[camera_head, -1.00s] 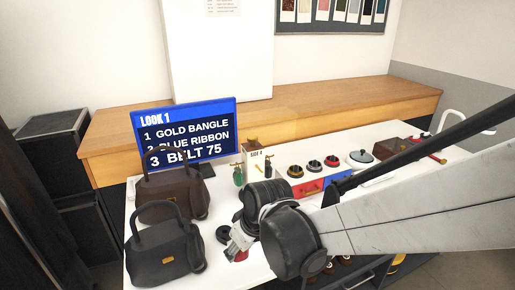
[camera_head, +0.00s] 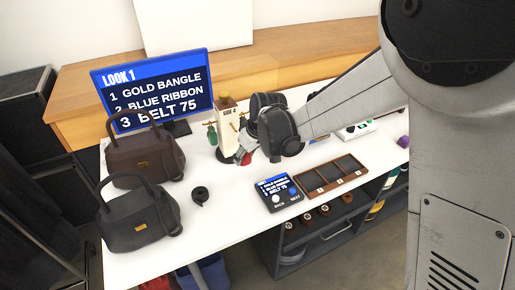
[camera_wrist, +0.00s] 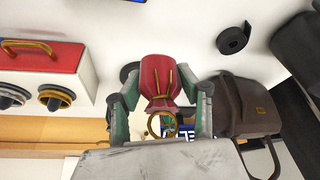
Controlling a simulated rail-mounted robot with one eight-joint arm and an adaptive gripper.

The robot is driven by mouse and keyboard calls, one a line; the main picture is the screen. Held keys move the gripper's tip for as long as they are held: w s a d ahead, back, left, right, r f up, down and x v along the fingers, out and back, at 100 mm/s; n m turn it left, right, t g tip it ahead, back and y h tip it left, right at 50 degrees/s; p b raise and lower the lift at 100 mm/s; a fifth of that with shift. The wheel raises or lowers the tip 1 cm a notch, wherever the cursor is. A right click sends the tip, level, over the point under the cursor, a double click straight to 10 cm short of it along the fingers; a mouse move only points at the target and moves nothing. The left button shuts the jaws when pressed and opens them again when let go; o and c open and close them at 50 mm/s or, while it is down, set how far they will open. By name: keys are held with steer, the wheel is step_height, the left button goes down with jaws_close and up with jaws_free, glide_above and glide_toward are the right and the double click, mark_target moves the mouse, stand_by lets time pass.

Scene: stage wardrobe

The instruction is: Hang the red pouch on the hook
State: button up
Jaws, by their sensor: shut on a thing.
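The red pouch (camera_wrist: 162,78), with gold cords and a gold ring at its neck, is between the fingers of my gripper (camera_wrist: 160,92) in the wrist view. My gripper (camera_head: 246,154) is shut on it. In the head view only a small red part of the pouch (camera_head: 243,158) shows; my wrist hides the rest. The pouch is close to the right side of a wooden stand (camera_head: 227,117) with a side label and a dark round base. A green pouch (camera_head: 211,135) hangs on the stand's left. I cannot make out a free hook on the near right side.
Two dark handbags (camera_head: 142,222) stand at the left, before a screen (camera_head: 155,88). A black roll (camera_head: 200,195) lies mid-table. A small control box (camera_head: 279,193) and a compartment tray (camera_head: 333,177) lie at the front edge.

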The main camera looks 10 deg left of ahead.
mark_target(234, 139)
steer(key=shift+w+d, duration=0.1)
steer(key=shift+w, duration=0.45)
steer(key=shift+w+a+f, duration=0.3)
steer(key=shift+w+a, duration=0.7)
steer(key=shift+w, duration=0.3)
steer(key=shift+w+a+f, duration=0.3)
steer(key=shift+w+a, duration=0.65)
steer(key=shift+w, duration=0.3)
steer(key=shift+w+a+f, duration=0.3)
steer(key=shift+w+a, duration=0.7)
steer(key=shift+w, duration=0.3)
steer(key=o, duration=1.1)
steer(key=shift+w+a, duration=0.1)
steer(key=shift+o, duration=0.2)
steer(key=shift+r, duration=0.1)
